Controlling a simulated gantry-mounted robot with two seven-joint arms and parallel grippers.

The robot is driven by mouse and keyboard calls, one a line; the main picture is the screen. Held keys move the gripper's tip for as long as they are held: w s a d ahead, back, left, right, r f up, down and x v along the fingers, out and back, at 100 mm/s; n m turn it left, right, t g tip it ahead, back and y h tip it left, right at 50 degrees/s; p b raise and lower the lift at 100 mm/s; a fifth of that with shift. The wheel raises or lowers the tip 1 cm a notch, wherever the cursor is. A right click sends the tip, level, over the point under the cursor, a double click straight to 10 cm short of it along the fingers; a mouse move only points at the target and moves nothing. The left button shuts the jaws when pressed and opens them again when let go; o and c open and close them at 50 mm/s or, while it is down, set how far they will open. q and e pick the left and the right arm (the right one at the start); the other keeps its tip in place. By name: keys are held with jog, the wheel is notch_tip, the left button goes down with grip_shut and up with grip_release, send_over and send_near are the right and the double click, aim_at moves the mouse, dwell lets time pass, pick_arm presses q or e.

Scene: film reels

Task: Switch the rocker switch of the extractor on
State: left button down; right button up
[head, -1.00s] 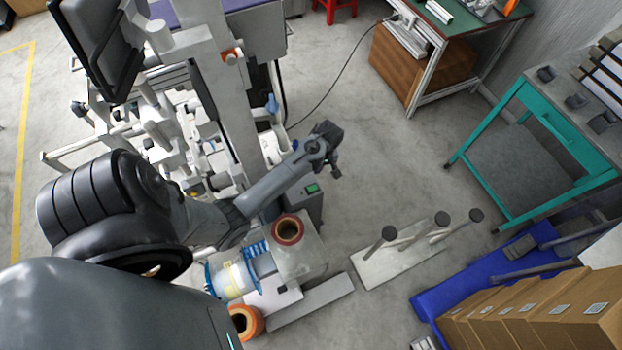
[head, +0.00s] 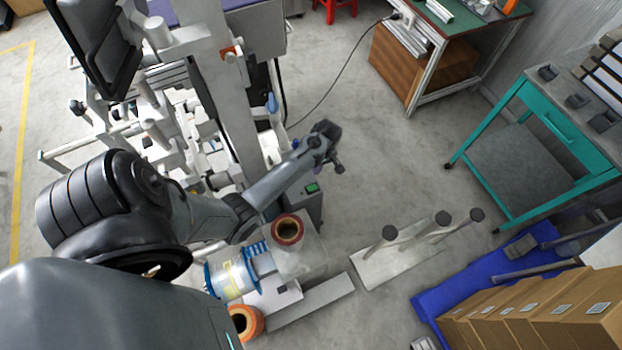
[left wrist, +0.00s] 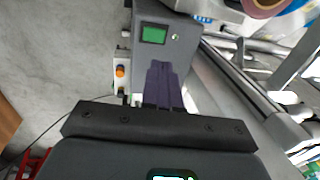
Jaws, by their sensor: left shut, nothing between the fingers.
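A dark grey box (head: 306,207), which may be the extractor, stands beside the tall machine column. A green rectangle (head: 312,188) shows on it; in the left wrist view the green rectangle (left wrist: 154,34) has a small round part (left wrist: 175,37) beside it. I cannot make out which part is the rocker switch, or its position. My left gripper (head: 338,168) is above and behind the box in the head view, apart from it. In the left wrist view its dark fingers (left wrist: 162,72) are shut and empty, below the green rectangle. My right gripper is out of view.
A reddish-brown reel (head: 288,229) and a blue-rimmed spool (head: 232,276) are in front of the box. A stand with upright posts (head: 400,255) is to the right. A white box with an orange knob (left wrist: 120,71) is beside the fingers. Floor right of the gripper is clear.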

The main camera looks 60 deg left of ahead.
aim_at(310, 189)
pick_arm(q)
jog(key=f, duration=0.4)
jog(key=s+f+b, duration=0.1)
jog(key=f, duration=0.2)
jog(key=s+f+b, duration=0.1)
jog(key=f, duration=0.3)
jog(key=shift+f, duration=0.3)
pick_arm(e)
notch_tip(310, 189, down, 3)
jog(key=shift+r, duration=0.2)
